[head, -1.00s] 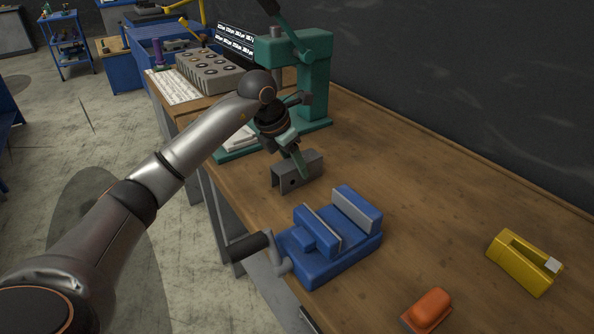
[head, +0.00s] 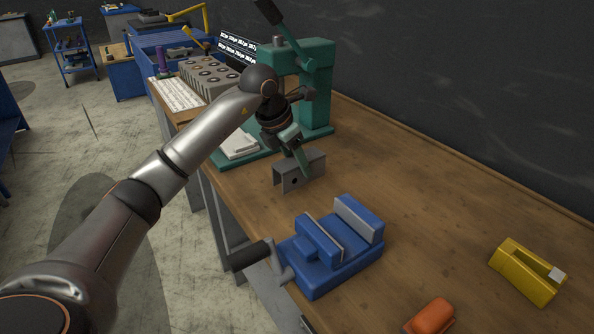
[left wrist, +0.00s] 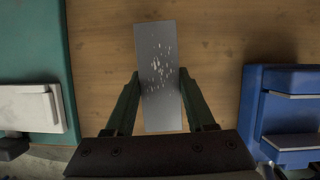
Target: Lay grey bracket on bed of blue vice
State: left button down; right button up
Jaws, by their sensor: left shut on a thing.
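The grey bracket (head: 312,168) is a channel-shaped piece at the bench's front edge side, between the green press and the blue vice. My left gripper (head: 304,172) comes down on it from above and is shut on it. In the left wrist view the bracket's speckled flat top (left wrist: 158,70) lies between my two green fingers (left wrist: 160,88). I cannot tell whether its underside touches the bench. The blue vice (head: 330,262) stands apart, nearer me and to the right, its bed between the jaws empty. It shows at the right of the left wrist view (left wrist: 252,105). My right gripper is out of view.
The green press (head: 316,85) stands behind the bracket, with a white pad (head: 240,146) on its base. The vice handle (head: 248,255) sticks out over the front edge. A yellow tape dispenser (head: 522,275) and an orange object (head: 430,316) lie right. Bare wood separates bracket and vice.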

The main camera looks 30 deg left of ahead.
pick_arm(q)
jog(key=v, duration=0.2)
jog(key=s+v, duration=0.1)
jog(key=v, duration=0.5)
jog(key=shift+s+d+f, duration=0.1)
jog(key=shift+s+f, duration=0.2)
jog(key=shift+s, duration=0.1)
jog(key=s+a+r+b, duration=0.1)
jog(key=s+r, duration=0.3)
jog(key=s, duration=0.5)
jog(key=shift+s, duration=0.15)
jog(key=shift+s, duration=0.1)
